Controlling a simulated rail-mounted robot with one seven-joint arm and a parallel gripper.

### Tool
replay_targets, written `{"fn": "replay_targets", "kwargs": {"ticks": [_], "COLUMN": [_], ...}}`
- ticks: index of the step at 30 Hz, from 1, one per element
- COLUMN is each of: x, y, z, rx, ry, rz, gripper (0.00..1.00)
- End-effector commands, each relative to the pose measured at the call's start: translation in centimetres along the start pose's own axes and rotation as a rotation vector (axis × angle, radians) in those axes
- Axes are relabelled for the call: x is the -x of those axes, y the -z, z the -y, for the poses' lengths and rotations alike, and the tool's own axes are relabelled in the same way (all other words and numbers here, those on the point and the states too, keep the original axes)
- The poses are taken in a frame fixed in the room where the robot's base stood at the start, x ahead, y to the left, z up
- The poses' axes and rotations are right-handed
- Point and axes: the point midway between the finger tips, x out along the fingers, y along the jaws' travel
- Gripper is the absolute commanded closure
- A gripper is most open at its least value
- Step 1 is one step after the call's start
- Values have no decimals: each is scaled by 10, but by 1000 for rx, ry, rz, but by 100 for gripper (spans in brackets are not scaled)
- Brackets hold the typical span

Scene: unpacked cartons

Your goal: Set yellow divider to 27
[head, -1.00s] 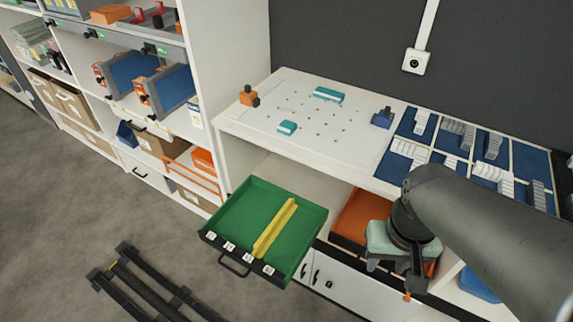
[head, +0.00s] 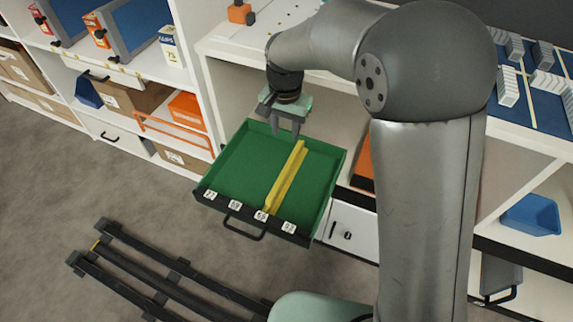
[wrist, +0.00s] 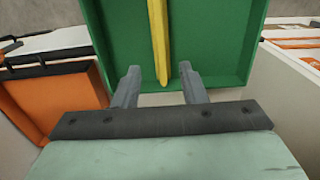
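The yellow divider (head: 286,176) stands in the green drawer (head: 225,170), running from back to front. Its front end is by the third label from the left (head: 261,216) on the dark drawer front; the label numbers are too small to read surely. My gripper (head: 286,132) is over the back part of the drawer, near the divider's rear end.
The white cabinet top (head: 222,42) is above and behind the drawer. An orange box (wrist: 60,95) is beside the drawer in the wrist view. Shelves with cartons (head: 140,97) stand at left. Open floor (head: 50,175) lies in front.

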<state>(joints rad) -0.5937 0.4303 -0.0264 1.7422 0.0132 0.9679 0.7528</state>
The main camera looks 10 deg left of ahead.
Motion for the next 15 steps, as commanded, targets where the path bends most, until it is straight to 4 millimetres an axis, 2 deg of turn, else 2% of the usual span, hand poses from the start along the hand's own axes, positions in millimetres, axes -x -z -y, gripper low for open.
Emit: {"fn": "replay_targets", "kwargs": {"ticks": [1,15], "x": [-12,-114], "y": [-1,-1], "z": [-1,-2], "rx": [0,2], "ry": [-4,-4], "rz": [4,4], "gripper": [62,62]}}
